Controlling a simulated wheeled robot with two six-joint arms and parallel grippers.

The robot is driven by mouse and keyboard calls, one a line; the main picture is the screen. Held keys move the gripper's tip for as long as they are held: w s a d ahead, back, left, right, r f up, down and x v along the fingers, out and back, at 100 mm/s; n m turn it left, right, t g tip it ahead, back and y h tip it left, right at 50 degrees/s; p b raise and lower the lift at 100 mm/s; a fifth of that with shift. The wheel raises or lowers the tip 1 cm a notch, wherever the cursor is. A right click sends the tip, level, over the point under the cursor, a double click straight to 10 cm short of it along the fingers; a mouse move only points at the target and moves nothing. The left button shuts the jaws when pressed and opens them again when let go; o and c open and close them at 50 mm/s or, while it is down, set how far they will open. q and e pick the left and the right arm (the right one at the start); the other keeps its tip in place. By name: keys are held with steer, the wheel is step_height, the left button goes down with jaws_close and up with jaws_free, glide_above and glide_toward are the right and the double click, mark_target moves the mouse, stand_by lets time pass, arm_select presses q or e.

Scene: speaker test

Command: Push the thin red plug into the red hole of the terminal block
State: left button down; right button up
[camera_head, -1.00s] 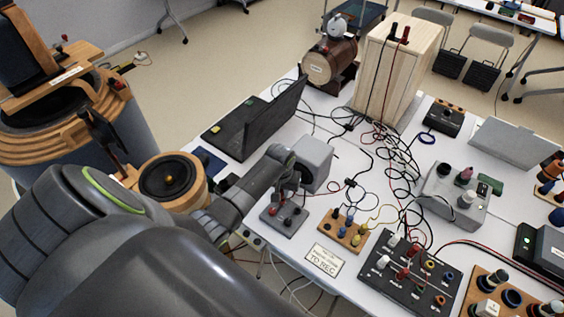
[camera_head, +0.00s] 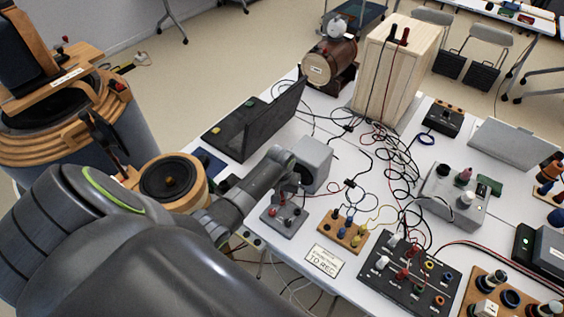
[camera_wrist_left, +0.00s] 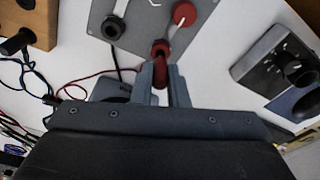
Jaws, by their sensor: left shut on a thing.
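The terminal block is a small grey plate (camera_head: 278,222) with dark and red posts, at the near edge of the white table. In the left wrist view its plate (camera_wrist_left: 145,14) fills the top middle, with a red hole (camera_wrist_left: 160,46) near its edge. My left gripper (camera_wrist_left: 161,88) is shut on the thin red plug (camera_wrist_left: 160,72), which lines up with the red hole. Its tip meets or overlaps the hole in this view; I cannot tell how deep it sits. In the head view the left gripper (camera_head: 293,188) is over the block, and the plug is too small to make out. My right gripper is not in view.
A grey box (camera_head: 314,160) stands just behind the left gripper. A wooden board with blue and yellow posts (camera_head: 345,231) and a black panel (camera_head: 408,280) lie to the right. Loose cables (camera_head: 395,165) cross the table. A round speaker (camera_head: 172,180) is at left.

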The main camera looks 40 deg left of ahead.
arm_select(q)
steer(key=shift+r+p, duration=0.1)
steer(key=shift+p, duration=0.3)
stand_by(0.4)
steer(key=shift+f+b, duration=0.65)
steer(key=shift+f, duration=0.3)
stand_by(0.4)
steer(key=c, duration=1.3)
jaws_free()
steer(key=shift+c, duration=0.2)
step_height(320, 180, up, 5)
steer(key=p, duration=0.5)
steer(key=shift+r, duration=1.3)
